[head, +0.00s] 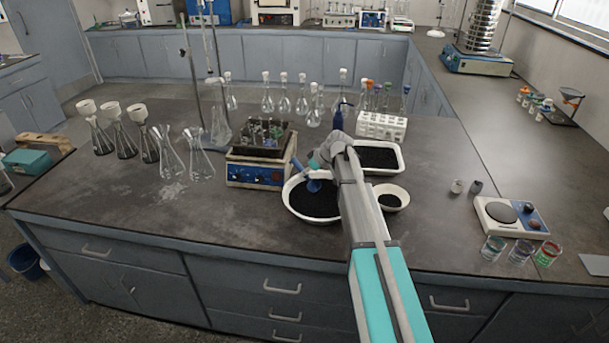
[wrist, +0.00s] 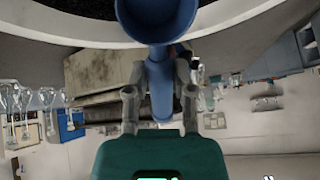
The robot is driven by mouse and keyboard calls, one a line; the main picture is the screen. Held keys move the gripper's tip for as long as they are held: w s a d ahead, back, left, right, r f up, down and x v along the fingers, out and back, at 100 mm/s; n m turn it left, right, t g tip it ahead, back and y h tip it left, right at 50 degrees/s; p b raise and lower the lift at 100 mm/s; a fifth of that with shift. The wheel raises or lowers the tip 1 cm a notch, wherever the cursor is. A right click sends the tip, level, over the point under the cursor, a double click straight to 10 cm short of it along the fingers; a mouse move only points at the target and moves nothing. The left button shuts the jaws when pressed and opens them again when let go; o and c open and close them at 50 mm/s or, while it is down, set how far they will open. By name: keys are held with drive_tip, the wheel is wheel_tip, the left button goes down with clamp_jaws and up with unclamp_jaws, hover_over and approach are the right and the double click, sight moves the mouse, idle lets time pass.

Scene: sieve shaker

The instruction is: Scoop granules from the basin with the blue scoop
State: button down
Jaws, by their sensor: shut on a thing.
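The blue scoop (head: 313,185) is in my gripper, its bowl inside the white basin (head: 290,206) over the black granules (head: 316,204). My gripper (head: 318,160) is above the basin's right rear side. In the wrist view my gripper (wrist: 157,95) is shut on the blue handle, and the scoop's bowl (wrist: 157,18) is at the top centre. The basin's pale rim (wrist: 255,35) curves across the top of that view. The inside of the bowl is too dark to tell whether it holds granules.
A white tray of black granules (head: 398,152) lies behind my arm. A small white dish (head: 404,204) is right of the basin. A blue-fronted hotplate (head: 250,172) with a vial rack stands close on the left. Glass flasks (head: 200,165) are farther left.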

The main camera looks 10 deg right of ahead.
sight(315, 182)
drive_tip(key=shift+f+b, duration=0.35)
drive_tip(key=shift+b, duration=0.05)
drive_tip(key=shift+f+b, duration=1.9)
drive_tip(key=shift+f, duration=0.05)
drive_tip(key=shift+s+d+r, duration=0.15)
drive_tip(key=shift+s+d, duration=0.15)
drive_tip(key=shift+s, duration=0.1)
drive_tip(key=shift+s+d, duration=1.55)
drive_tip(key=shift+f+g+h+p, duration=0.6)
drive_tip(key=shift+g+h+p, duration=0.25)
drive_tip(key=shift+g+h, duration=0.05)
drive_tip(key=shift+a+r+g+h+p, duration=0.1)
drive_tip(key=shift+r+g+h+p, duration=0.2)
drive_tip(key=shift+g+h+p, duration=0.3)
drive_tip(key=shift+w+a+r+t+y+p, duration=0.15)
drive_tip(key=shift+r+t+y+p, duration=0.2)
drive_tip(key=shift+r, duration=0.1)
drive_tip(key=shift+w+a+r+t+y+p, duration=0.1)
drive_tip(key=shift+w+r+t+y+p, duration=0.1)
drive_tip(key=shift+r+t+y, duration=0.2)
drive_tip(key=shift+w+a+r, duration=0.1)
drive_tip(key=shift+r, duration=0.1)
drive_tip(key=shift+w+a+r+m+g+h+p, duration=0.2)
drive_tip(key=shift+r+g+h+p, duration=0.15)
drive_tip(key=shift+g+h+p, duration=0.4)
drive_tip(key=shift+w+a+r+m+g+h+p, duration=0.1)
drive_tip(key=shift+w+a+r+g+h+p, duration=0.15)
drive_tip(key=shift+g+h+p, duration=0.5)
drive_tip(key=shift+d+r, duration=0.1)
drive_tip(key=shift+g, duration=0.25)
